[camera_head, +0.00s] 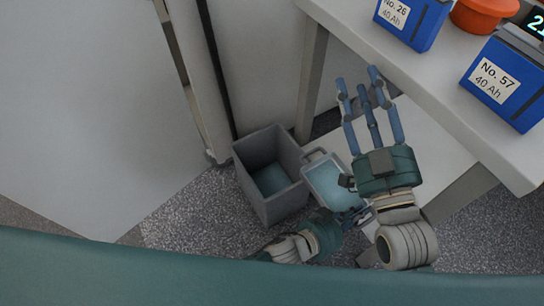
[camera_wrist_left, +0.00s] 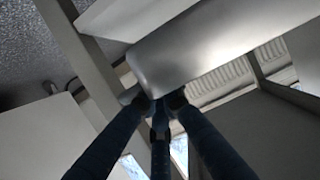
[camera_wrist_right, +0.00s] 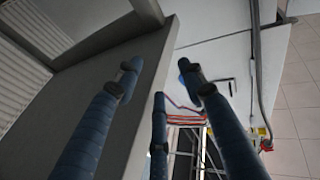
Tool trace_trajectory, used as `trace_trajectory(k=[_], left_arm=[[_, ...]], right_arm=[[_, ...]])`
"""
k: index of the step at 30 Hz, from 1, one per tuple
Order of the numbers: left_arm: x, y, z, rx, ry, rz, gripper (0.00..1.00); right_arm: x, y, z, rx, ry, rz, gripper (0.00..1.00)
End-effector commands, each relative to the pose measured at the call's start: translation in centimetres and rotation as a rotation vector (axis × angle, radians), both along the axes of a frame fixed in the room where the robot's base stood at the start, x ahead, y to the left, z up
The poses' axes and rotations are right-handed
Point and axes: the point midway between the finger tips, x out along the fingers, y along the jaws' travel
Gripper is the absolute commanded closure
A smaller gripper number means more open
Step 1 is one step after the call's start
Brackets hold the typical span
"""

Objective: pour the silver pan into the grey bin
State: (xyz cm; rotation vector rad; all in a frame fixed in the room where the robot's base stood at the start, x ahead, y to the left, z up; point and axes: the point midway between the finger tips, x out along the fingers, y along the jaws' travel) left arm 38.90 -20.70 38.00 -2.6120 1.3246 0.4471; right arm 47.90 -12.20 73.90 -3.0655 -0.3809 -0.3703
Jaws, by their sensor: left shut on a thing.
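The silver pan (camera_head: 328,184) is a shallow rectangular tray with a looped handle and a light blue inside. It is beside the right rim of the grey bin (camera_head: 272,207) in the head view and looks tilted. My left gripper (camera_head: 352,214) is shut on the pan's near end. In the left wrist view its fingertips (camera_wrist_left: 160,105) meet at the smooth metal pan (camera_wrist_left: 185,45). The grey bin stands open on the floor, with a blue-teal surface at its bottom. My right gripper (camera_head: 362,92) is open and empty, above and right of the pan.
A white bench (camera_head: 440,120) on the right carries blue battery boxes (camera_head: 505,82) and an orange bowl (camera_head: 483,14). A bench leg (camera_head: 311,85) and a pale cabinet wall (camera_head: 255,60) stand behind the bin. Speckled floor (camera_head: 190,215) is clear left of the bin.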

Motion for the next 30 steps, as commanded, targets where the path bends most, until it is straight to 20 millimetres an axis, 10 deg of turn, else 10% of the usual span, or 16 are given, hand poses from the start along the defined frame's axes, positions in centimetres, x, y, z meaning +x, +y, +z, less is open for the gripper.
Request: trace_trajectory(k=[30], left_arm=[[0.0,0.0,2.9,-0.002,-0.001,0.0,1.0]], right_arm=[[-2.5,-2.5,-14.7,-0.164,0.648,-0.04,0.6]])
